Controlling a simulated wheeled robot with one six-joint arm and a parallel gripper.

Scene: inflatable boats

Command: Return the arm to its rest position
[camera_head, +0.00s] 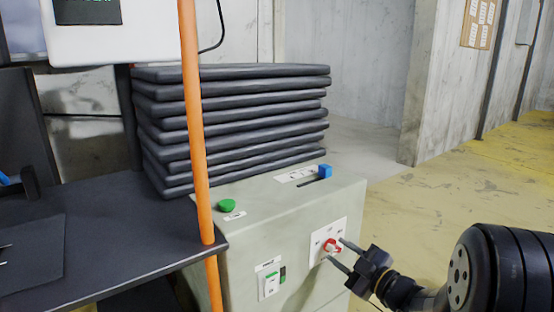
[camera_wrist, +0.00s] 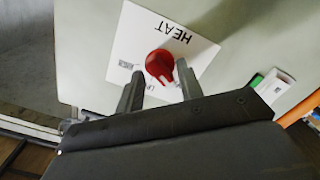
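My gripper (camera_head: 336,250) is in front of the pale green machine (camera_head: 255,245), at its right-hand face. Its two fingers are spread apart with nothing gripped between them. A red knob (camera_head: 333,244) on a white plate is right at the fingertips. In the wrist view the knob (camera_wrist: 160,66) shows between and just beyond the open fingers (camera_wrist: 158,72), under the word HEAT. I cannot tell whether a finger touches it. My black arm (camera_head: 500,268) reaches in from the lower right.
The machine also has a green button (camera_head: 227,205), a blue slider handle (camera_head: 325,171) and a small switch (camera_head: 270,282). A stack of dark folded sheets (camera_head: 235,125) stands behind. An orange pole (camera_head: 195,130) rises at left by a dark table (camera_head: 100,230). Yellow floor (camera_head: 450,190) is open at right.

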